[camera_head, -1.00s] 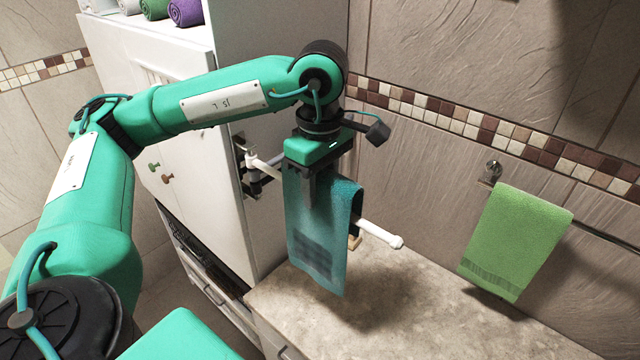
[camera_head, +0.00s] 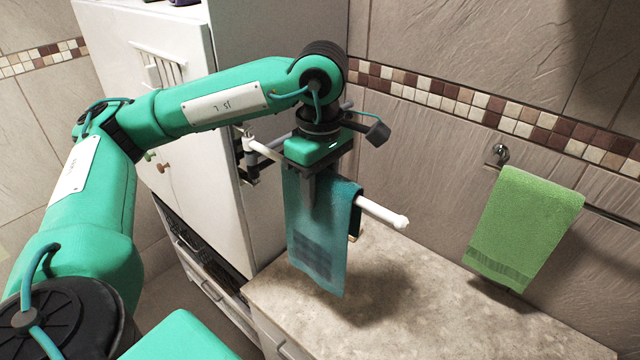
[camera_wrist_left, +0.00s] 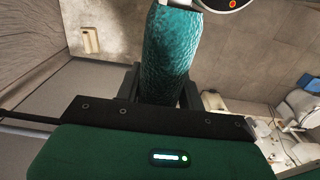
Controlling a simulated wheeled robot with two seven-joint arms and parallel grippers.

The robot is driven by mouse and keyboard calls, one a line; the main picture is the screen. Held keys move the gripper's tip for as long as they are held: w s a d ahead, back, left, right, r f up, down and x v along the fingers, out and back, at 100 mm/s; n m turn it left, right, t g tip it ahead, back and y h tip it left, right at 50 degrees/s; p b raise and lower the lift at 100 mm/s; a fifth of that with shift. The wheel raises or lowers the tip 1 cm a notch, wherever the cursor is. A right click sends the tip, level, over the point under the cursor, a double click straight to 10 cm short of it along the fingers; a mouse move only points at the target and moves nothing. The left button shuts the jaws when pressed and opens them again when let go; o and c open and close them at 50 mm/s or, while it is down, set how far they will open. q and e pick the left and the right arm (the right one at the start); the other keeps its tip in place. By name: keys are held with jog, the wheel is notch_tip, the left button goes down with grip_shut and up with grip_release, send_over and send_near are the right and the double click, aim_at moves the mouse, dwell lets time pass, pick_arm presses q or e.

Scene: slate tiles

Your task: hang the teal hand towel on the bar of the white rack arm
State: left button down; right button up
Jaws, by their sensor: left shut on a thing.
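The teal hand towel (camera_head: 312,250) hangs folded from my left gripper (camera_head: 311,200), which is shut on its upper part. It also fills the upper middle of the left wrist view (camera_wrist_left: 170,55). The white rack arm's bar (camera_head: 383,213) runs from the cabinet side out to the right. It passes behind the towel's front layer and comes out just below the fold, with a short back layer showing behind it. The towel appears to straddle the bar; whether the fold touches it is hidden. My right gripper is not in view.
A stone countertop (camera_head: 400,300) lies below the bar. The tall white cabinet (camera_head: 225,120) carries the rack arm. A green towel (camera_head: 525,225) hangs from a wall rail at the right. Free space surrounds the bar's outer end.

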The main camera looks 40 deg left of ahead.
pick_arm(q)
jog(key=c, duration=0.8)
grip_release()
jog(key=shift+r, duration=0.5)
notch_tip(320, 180, up, 5)
jog(key=shift+r+b, duration=0.1)
jog(key=shift+b, duration=0.7)
notch_tip(320, 180, up, 6)
jog(key=shift+f+p, duration=0.1)
jog(key=shift+p, duration=0.45)
jog(key=shift+r, duration=0.9)
